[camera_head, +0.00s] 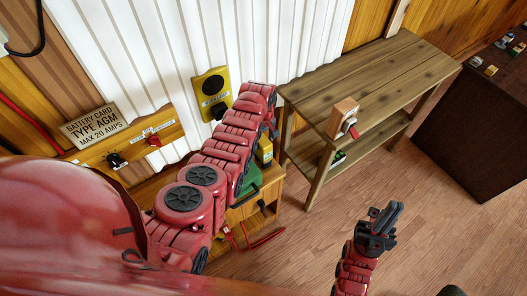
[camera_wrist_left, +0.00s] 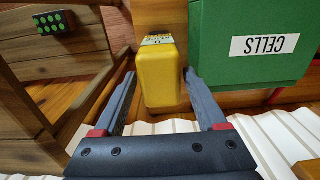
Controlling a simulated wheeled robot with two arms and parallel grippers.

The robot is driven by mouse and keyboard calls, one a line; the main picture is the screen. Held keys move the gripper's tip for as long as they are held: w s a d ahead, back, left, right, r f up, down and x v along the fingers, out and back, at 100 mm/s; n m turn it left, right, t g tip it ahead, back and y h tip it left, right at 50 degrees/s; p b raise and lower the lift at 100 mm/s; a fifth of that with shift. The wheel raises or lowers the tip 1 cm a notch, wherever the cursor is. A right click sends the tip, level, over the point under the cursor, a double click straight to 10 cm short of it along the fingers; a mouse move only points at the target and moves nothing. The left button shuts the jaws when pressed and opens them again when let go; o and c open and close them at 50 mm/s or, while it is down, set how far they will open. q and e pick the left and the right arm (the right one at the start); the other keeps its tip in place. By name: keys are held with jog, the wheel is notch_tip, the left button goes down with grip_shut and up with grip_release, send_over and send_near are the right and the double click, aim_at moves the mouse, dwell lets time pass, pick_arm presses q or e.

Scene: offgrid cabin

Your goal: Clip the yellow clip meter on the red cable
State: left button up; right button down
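A red cable (camera_head: 262,240) lies low by the wooden bench. Another red cable (camera_head: 28,120) runs along the wall at the left. My right gripper (camera_head: 387,217) is over the floor, its opening unclear.
A green box labelled CELLS (camera_wrist_left: 250,42) stands close right of the yellow object. A wooden table (camera_head: 375,75) with a lower shelf holds a block with a red switch (camera_head: 343,118). A yellow wall plate (camera_head: 211,90) and a battery card sign (camera_head: 95,124) are behind.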

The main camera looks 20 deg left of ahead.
pick_arm(q)
grip_shut()
jog(key=shift+r+p, duration=0.7)
jog(key=shift+r, duration=0.15)
jog(key=shift+r+p, duration=1.2)
jog(key=shift+r, duration=0.5)
